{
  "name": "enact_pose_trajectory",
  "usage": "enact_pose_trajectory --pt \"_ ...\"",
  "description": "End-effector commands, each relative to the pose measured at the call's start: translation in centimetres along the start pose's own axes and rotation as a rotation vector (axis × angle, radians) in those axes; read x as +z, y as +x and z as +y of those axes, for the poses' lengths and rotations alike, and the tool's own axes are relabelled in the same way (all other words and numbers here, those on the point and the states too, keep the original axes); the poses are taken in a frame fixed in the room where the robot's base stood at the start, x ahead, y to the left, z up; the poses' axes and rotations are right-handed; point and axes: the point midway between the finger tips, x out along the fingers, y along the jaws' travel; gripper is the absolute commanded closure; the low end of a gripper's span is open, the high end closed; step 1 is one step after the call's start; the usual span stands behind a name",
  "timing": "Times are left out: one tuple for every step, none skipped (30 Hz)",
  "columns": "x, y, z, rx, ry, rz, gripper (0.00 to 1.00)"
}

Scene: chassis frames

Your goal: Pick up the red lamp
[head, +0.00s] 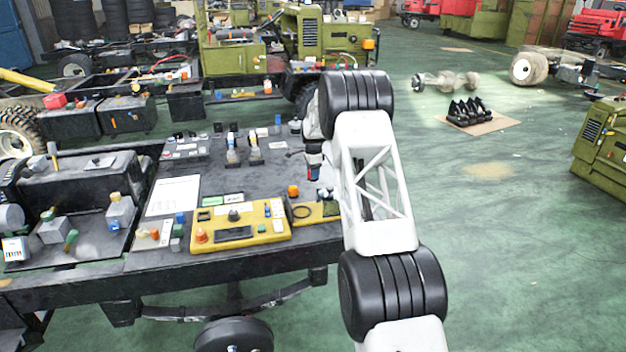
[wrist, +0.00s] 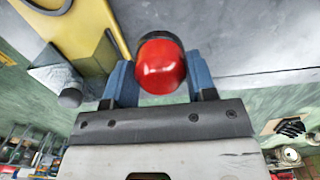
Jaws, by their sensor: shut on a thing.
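The red lamp (wrist: 160,66), a glossy red dome with a dark base, sits between the blue fingers of my gripper (wrist: 160,84) in the wrist view. The fingers are shut on its two sides. In the head view my gripper (head: 314,163) hangs over the right part of the dark workbench, partly behind my arm. A small red patch of the lamp (head: 313,172) shows at its tips. Whether the lamp touches the bench top cannot be told.
The workbench (head: 140,262) carries a yellow control panel (head: 262,237), an orange lamp (head: 293,190), a white sheet (head: 173,196) and several small parts. Bottles (head: 255,150) stand behind. Green floor (head: 500,260) is open to the right of the bench.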

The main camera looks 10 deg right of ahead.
Motion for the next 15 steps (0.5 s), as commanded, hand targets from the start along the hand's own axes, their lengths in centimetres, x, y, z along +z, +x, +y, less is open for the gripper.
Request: enact_pose_trajectory --pt "0.0 -0.6 0.0 0.0 0.0 0.0 0.73" --pt "0.0 -0.8 0.0 0.0 0.0 0.0 0.73" --pt "0.0 -1.1 0.0 0.0 0.0 0.0 0.73" --pt "0.0 -1.2 0.0 0.0 0.0 0.0 0.73" --pt "0.0 -1.4 0.0 0.0 0.0 0.0 0.73" --pt "0.0 -1.5 0.0 0.0 0.0 0.0 0.73" --pt "0.0 -1.5 0.0 0.0 0.0 0.0 0.73" --pt "0.0 -1.6 0.0 0.0 0.0 0.0 0.73" --pt "0.0 -1.6 0.0 0.0 0.0 0.0 0.73" --pt "0.0 -1.6 0.0 0.0 0.0 0.0 0.73" --pt "0.0 -1.6 0.0 0.0 0.0 0.0 0.73" --pt "0.0 -1.6 0.0 0.0 0.0 0.0 0.73" --pt "0.0 -1.6 0.0 0.0 0.0 0.0 0.73" --pt "0.0 -1.6 0.0 0.0 0.0 0.0 0.73" --pt "0.0 -1.6 0.0 0.0 0.0 0.0 0.73"
